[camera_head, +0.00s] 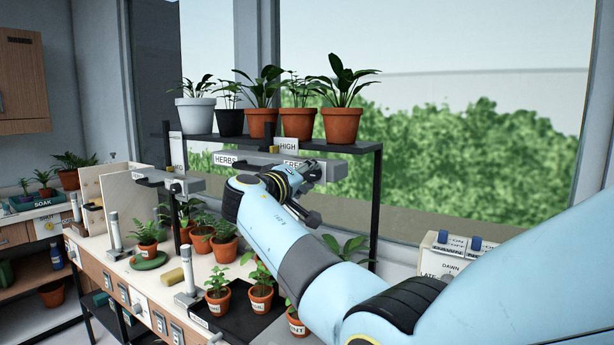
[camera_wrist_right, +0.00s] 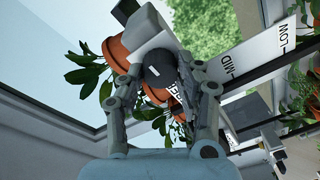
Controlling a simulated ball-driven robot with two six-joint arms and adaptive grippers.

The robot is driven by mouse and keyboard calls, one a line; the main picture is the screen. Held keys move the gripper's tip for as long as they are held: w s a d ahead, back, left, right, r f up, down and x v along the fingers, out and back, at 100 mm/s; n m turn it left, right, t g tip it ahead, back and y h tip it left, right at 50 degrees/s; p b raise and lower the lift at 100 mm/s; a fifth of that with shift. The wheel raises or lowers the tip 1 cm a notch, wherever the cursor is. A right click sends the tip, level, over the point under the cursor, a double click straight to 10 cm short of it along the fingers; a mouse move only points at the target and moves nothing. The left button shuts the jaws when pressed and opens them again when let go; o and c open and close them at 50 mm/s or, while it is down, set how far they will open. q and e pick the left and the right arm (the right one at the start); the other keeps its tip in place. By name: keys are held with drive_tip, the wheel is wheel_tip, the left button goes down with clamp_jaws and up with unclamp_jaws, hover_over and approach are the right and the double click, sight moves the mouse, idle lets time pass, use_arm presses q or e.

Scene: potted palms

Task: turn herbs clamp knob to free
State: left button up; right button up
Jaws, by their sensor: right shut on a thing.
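The herbs clamp (camera_head: 258,160) is a grey bar below the upper shelf, with a HERBS label at its left and a partly covered label, apparently FREE, near my gripper. My right gripper (camera_head: 300,173) is at the clamp's right part and hides the knob in the head view. In the right wrist view, the dark round knob (camera_wrist_right: 160,68) with a small white mark sits between the two fingers of my right gripper (camera_wrist_right: 166,78), which is shut on it. Where the knob points cannot be told. My left gripper is not in view.
Several potted plants stand on the upper shelf (camera_head: 372,147), just above my gripper. More pots stand on the bench and a black tray (camera_head: 240,322) below. A second grey clamp (camera_head: 168,181) is at the left. A switch box (camera_head: 445,255) stands at the right.

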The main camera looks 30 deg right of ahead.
drive_tip(key=shift+n, duration=0.3)
drive_tip(key=n, duration=0.3)
drive_tip(key=n+p, duration=0.2)
drive_tip(key=n, duration=0.2)
drive_tip(key=shift+w+n+g, duration=0.1)
drive_tip(key=shift+n+g, duration=0.2)
drive_tip(key=shift+n, duration=0.1)
drive_tip(key=n+p, duration=0.2)
drive_tip(key=n, duration=0.3)
drive_tip(key=shift+g, duration=0.4)
drive_tip(key=shift+f+n+p, duration=0.1)
drive_tip(key=shift+n+p, duration=0.2)
drive_tip(key=shift+n, duration=1.4)
drive_tip(key=shift+g, duration=0.4)
drive_tip(key=o, duration=1.1)
drive_tip(key=shift+a, duration=0.1)
drive_tip(key=shift+o, duration=0.2)
